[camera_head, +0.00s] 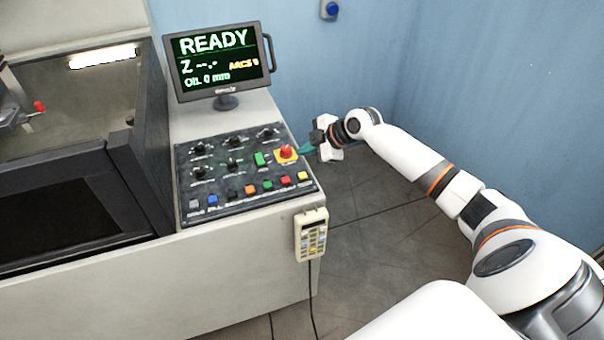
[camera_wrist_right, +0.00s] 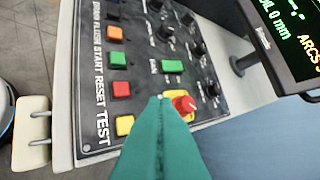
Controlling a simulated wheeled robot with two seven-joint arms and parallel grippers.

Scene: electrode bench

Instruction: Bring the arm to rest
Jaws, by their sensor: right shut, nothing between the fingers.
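My right arm (camera_head: 415,170) reaches in from the right, over the floor beside the machine. Its gripper (camera_head: 306,149) has teal fingers and points left at the right edge of the control panel (camera_head: 216,169), close to the red mushroom button (camera_head: 286,151) on its yellow plate. In the wrist view the gripper (camera_wrist_right: 160,101) is shut and empty, its fingers side by side, their tips overlapping the yellow plate beside the red button (camera_wrist_right: 184,103). Whether the fingers touch the button or panel is not clear. My left gripper is not in view.
A monitor (camera_head: 221,62) reading READY stands behind the panel. A pendant (camera_head: 311,234) hangs on the console's front right corner, its cable running down. The machine tank (camera_head: 60,165) is at left. Open floor (camera_head: 375,215) and a blue wall (camera_head: 300,75) lie right and behind.

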